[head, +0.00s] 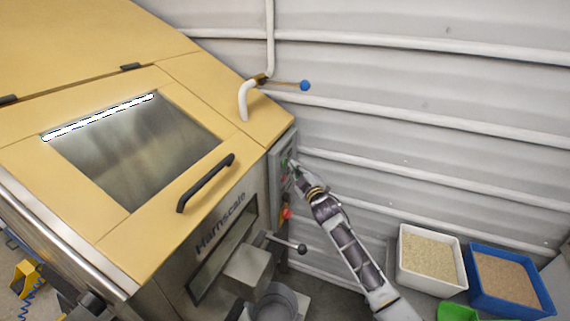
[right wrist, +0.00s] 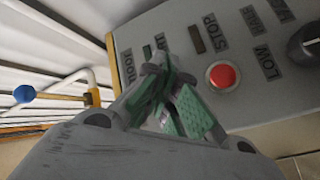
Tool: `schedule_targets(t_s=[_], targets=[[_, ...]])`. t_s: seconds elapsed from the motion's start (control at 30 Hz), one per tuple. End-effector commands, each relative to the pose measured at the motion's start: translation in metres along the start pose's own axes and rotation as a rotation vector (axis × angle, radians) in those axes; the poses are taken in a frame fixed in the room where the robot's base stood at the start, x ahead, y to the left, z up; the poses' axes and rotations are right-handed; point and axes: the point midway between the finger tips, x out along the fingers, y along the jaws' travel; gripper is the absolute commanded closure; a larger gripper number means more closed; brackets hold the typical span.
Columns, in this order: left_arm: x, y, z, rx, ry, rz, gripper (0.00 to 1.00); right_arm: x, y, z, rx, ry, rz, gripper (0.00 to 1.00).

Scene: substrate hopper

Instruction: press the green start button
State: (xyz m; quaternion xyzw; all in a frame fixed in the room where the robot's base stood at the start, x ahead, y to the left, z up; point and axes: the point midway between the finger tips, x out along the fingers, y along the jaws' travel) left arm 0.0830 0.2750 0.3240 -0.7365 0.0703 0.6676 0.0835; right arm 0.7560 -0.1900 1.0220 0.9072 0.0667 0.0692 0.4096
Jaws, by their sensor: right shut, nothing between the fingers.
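The grey control panel (head: 277,178) is on the right side of the yellow and steel machine. It fills the upper right of the right wrist view (right wrist: 262,95), with printed labels and a round red button (right wrist: 222,76) near the word STOP. My right gripper (head: 293,166) is at the panel face; its green-padded fingers (right wrist: 168,85) are shut and empty. The fingertips cover the panel beside the red button and partly hide a label there. I cannot make out the green start button, nor whether the fingertips touch the panel. My left gripper is not in view.
A dark knob (right wrist: 306,42) sits at the panel's far right. A red knob (head: 287,213) and a black-ball lever (head: 300,248) are below the panel. A blue-tipped handle (head: 304,85) sticks out above. White (head: 403,280) and blue (head: 543,298) bins stand lower right.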

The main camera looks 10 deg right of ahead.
Motion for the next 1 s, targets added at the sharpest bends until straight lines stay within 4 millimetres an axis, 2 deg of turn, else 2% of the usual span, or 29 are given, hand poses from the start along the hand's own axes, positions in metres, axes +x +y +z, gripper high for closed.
schedule_targets(t_s=[0.57,1.0], targets=[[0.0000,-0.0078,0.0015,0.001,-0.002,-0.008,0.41,0.0004,-0.0002,-0.0003,0.000,0.000,0.000,1.00],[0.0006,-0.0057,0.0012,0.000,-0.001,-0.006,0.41,0.0060,-0.0037,-0.0048,0.000,0.000,0.000,1.00]])
